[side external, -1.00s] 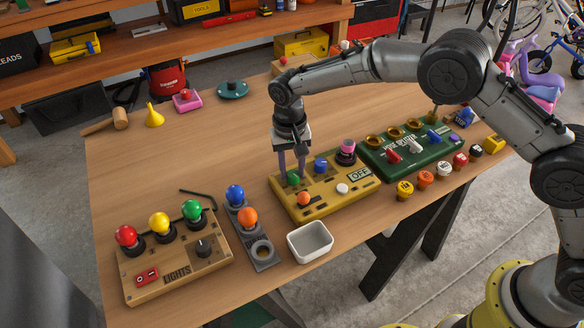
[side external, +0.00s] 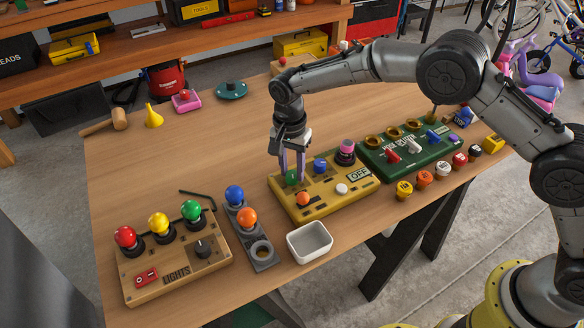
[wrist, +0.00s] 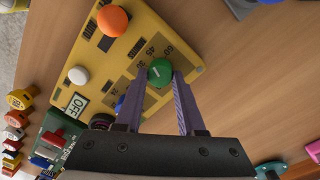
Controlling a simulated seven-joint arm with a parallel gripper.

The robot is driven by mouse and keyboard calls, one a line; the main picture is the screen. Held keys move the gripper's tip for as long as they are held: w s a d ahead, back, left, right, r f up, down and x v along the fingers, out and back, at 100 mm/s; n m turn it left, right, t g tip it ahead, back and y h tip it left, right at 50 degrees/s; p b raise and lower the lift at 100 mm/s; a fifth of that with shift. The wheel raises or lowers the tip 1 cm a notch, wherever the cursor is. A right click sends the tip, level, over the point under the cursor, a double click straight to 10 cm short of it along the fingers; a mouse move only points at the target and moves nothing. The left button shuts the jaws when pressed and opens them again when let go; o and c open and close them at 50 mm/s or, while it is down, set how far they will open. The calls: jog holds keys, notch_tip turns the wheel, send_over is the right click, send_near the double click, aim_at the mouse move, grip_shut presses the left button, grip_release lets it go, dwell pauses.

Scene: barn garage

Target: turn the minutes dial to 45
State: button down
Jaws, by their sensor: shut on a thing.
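The yellow panel (side external: 333,197) lies on the wooden table. Its green dial (wrist: 160,72) has a small white mark and printed numbers beside it, among them 30, 45 and 60. Exactly which number the mark points to is unclear. My gripper (wrist: 161,78) points down with its purple fingers on either side of the green dial, shut on it. In the side view my gripper (side external: 292,179) partly hides the dial. A blue dial (side external: 320,166) sits beside it on the panel, partly hidden by a finger in the wrist view.
The panel also bears an orange knob (side external: 303,198), a white button (side external: 342,188), a pink-topped black knob (side external: 346,150) and an OFF display (side external: 359,175). A green panel (side external: 408,150) adjoins on the right. A white bin (side external: 310,242) stands in front.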

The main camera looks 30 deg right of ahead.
aim_at(291, 172)
jog(key=shift+r, duration=0.1)
dwell(0.3)
jog(key=c, duration=0.5)
grip_release()
jog(key=r, duration=1.3)
jog(key=shift+w+a+r, duration=0.15)
jog(key=shift+w+r, duration=0.1)
jog(key=shift+r, duration=0.15)
